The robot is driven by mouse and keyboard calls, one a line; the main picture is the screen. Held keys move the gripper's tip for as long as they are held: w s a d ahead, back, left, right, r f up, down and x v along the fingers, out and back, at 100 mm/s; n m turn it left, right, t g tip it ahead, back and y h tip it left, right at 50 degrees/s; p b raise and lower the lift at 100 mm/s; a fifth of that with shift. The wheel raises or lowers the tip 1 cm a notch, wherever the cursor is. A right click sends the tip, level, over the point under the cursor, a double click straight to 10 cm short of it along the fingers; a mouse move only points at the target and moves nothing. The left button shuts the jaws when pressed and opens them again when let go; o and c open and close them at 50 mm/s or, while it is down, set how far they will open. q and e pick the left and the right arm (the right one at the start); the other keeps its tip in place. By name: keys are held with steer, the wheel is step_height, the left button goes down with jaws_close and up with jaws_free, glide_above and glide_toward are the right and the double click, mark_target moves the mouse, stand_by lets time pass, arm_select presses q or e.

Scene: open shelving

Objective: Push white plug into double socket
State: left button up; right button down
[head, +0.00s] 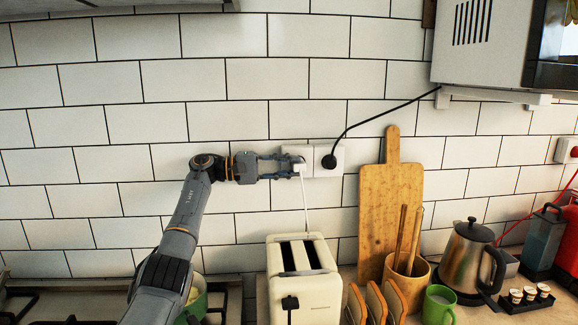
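The double socket (320,148) is a white plate on the tiled wall. A black plug (329,162) sits in its right half. The white plug (300,169) is at the front of the left half, with its white cord running down to the cream toaster (304,280). My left gripper (298,167) reaches in from the left along the wall, and its fingers are closed around the white plug. The fingers cover part of the left half, so I cannot tell how deep the plug's pins are. My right gripper is not in view.
A wooden board (390,200) leans on the wall right of the socket. A black cord (385,112) runs from the black plug up to the microwave (485,45). A steel kettle (467,258), a utensil pot (407,280) and a green mug (438,305) stand below right.

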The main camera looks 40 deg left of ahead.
arm_select(q)
steer(key=shift+o, duration=1.3)
steer(key=shift+s+a, duration=0.1)
steer(key=v, duration=1.1)
steer(key=shift+s+a, duration=0.3)
